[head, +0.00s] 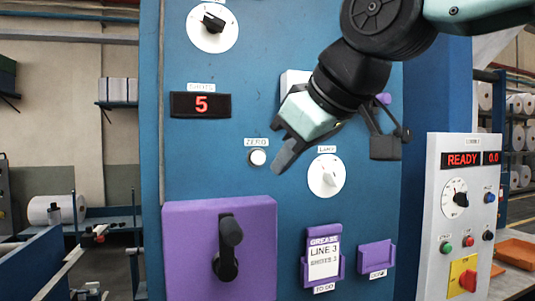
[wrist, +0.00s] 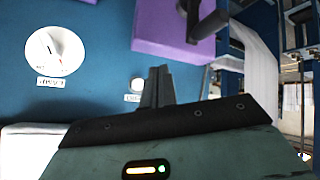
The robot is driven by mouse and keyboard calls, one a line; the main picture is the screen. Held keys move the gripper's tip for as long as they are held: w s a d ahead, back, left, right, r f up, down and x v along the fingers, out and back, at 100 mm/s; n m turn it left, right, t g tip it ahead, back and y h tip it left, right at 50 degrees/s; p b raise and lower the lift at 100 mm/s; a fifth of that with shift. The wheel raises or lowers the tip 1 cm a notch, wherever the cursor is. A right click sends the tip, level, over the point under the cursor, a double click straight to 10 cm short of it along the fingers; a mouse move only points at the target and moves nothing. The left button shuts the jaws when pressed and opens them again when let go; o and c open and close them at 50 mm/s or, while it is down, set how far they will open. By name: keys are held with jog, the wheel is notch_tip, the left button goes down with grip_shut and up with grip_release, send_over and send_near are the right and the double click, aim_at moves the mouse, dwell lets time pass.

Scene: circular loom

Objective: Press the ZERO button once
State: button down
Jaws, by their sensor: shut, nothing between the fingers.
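The ZERO button (head: 257,158) is a small round white button in a dark ring on the blue panel, with a ZERO label (head: 257,142) above it. My gripper (head: 280,168) is shut and empty, its fingertips just right of and slightly below the button in the head view. In the wrist view the button (wrist: 137,84) shows left of the shut fingers (wrist: 158,72). A gap shows between the fingers and the button in both views; I cannot tell how far the tips are from the panel.
A white lamp dial (head: 326,176) is right of the fingers. A purple box with a black handle (head: 222,240) stands out below. A display reading 5 (head: 201,105) and another dial (head: 212,28) are above left. A purple-framed grease card (head: 323,257) and a READY control box (head: 462,215) are at right.

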dwell(0.3)
jog(key=p, duration=0.3)
send_near(257, 164)
jog(key=shift+w+a+f, duration=0.35)
jog(key=shift+f, duration=0.4)
jog(key=shift+w+a+f, duration=0.35)
jog(key=shift+a+f, duration=0.05)
jog(key=shift+f, duration=0.35)
jog(key=shift+w+a+f, duration=0.35)
jog(key=shift+w+f, duration=0.05)
jog(key=shift+f, duration=0.35)
jog(key=shift+w, duration=0.15)
jog(key=shift+w+a+p, duration=0.15)
jog(key=shift+w+p, duration=0.1)
jog(key=shift+p, duration=0.05)
jog(key=shift+w, duration=0.3)
dwell(0.5)
jog(key=shift+w+r, duration=0.25)
jog(key=shift+w, duration=0.05)
dwell(0.8)
jog(key=shift+s+f, duration=0.1)
jog(key=shift+s, duration=0.1)
jog(key=shift+s+f, duration=0.1)
jog(key=shift+s, duration=0.5)
